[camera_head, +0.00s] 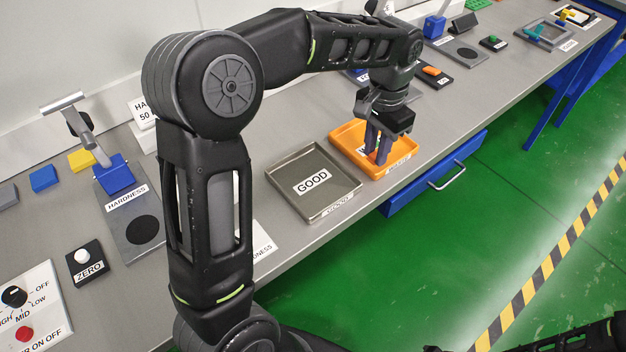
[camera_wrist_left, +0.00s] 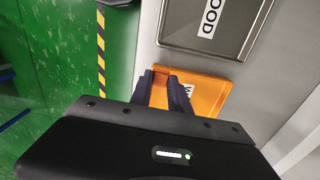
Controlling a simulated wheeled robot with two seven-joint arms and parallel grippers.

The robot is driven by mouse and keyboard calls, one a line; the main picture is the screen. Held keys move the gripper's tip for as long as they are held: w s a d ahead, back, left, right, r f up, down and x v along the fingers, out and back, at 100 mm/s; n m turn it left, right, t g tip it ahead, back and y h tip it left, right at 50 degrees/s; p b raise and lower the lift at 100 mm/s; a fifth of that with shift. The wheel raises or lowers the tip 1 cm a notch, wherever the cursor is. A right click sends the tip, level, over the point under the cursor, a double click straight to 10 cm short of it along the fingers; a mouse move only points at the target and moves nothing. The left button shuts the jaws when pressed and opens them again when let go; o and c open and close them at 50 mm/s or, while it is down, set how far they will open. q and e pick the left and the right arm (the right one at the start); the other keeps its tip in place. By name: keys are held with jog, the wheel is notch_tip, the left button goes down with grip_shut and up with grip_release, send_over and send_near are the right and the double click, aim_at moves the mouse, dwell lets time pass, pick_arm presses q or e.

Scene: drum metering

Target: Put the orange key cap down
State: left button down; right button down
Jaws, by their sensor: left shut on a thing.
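My left gripper (camera_head: 376,157) reaches down from above into the orange tray (camera_head: 345,137), its fingers inside the tray's outline. It is shut on the orange key cap, which is hard to tell from the tray of like colour. In the left wrist view, a small darker orange patch at the fingertips looks like the key cap (camera_wrist_left: 161,70). The fingers (camera_wrist_left: 164,82) also show there over the orange tray (camera_wrist_left: 212,95). I cannot tell whether the cap touches the tray floor. The tray's white label is partly hidden by the fingers.
A grey tray marked GOOD (camera_head: 291,194) stands just left of the orange tray. A blue drawer (camera_head: 410,196) with a handle is under the bench edge. A hardness stand (camera_head: 120,185) and a ZERO button (camera_head: 82,257) are at the left.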

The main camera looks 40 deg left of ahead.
pick_arm(q)
jog(key=s+a+r+m, duration=0.3)
jog(key=s+a+m, duration=0.15)
jog(key=m, duration=0.25)
notch_tip(320, 180, up, 2)
jog(key=m, duration=1.1)
send_over(313, 182)
jog(key=shift+f, duration=3.15)
jog(key=shift+f, duration=1.85)
